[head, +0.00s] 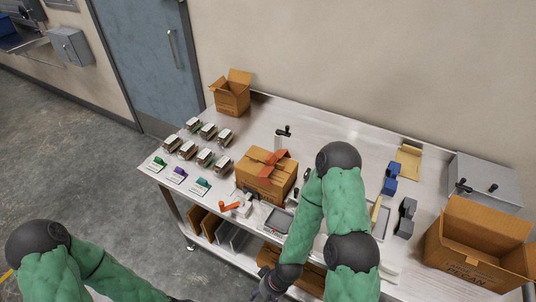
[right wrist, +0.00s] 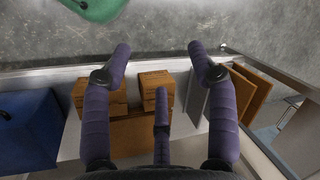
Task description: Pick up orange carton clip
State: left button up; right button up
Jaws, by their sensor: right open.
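A small orange clip (head: 228,207) lies on the table near its front edge, left of my right arm, beside a white piece. Similar clips in green (head: 159,162), purple (head: 178,174) and teal (head: 202,185) sit on white cards to its left. My right gripper (head: 268,285) is low in front of the table, below and right of the orange clip and apart from it. In the right wrist view its fingers (right wrist: 160,58) are spread with nothing between them. That view does not show the orange clip. My left arm is at the lower left; its gripper is out of view.
A closed carton (head: 265,184) with an orange-red strip on top stands behind the clip. Several clamshell trays (head: 204,157) stand at the left. Open cartons stand at the back (head: 233,100) and right (head: 462,262). The lower shelf holds brown boxes (right wrist: 100,98) and upright panels.

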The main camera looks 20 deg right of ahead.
aim_at(271, 159)
jog(key=i+j+z, duration=0.1)
jog(key=z, duration=0.25)
jog(key=i+j+z, duration=0.1)
jog(key=j+z, duration=0.6)
jog(key=i+l, duration=0.05)
jog(key=l, duration=0.05)
